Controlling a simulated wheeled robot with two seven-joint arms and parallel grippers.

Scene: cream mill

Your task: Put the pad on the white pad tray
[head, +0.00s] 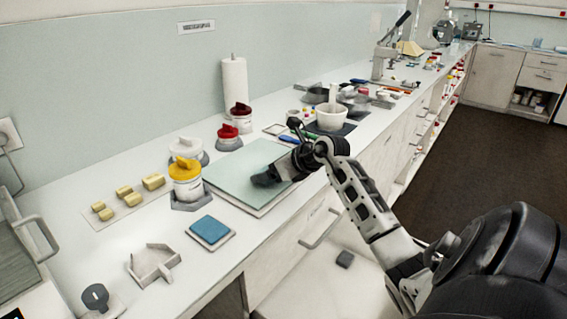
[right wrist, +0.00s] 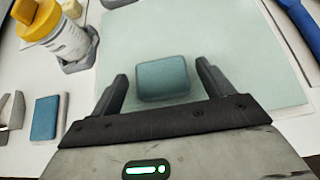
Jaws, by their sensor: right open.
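A teal, rounded square pad (right wrist: 163,78) lies on the pale green board (right wrist: 215,45) in the right wrist view. My right gripper (right wrist: 162,82) is open, with its fingers on either side of the pad and gaps showing. In the head view my right gripper (head: 268,178) is low over the board (head: 240,165) and hides the pad. A blue square (head: 210,229) rests on a white, square tray-like base (head: 192,236) left of the board's near corner. The blue square also shows in the right wrist view (right wrist: 45,118). My left gripper is not in view.
A yellow-lidded jar (head: 186,182) stands close to the board's left edge. An empty, low pale open-sided holder (head: 155,263) sits left of the blue square. Yellow blocks (head: 128,196), a mortar (head: 331,117) and a paper roll (head: 234,82) stand farther off.

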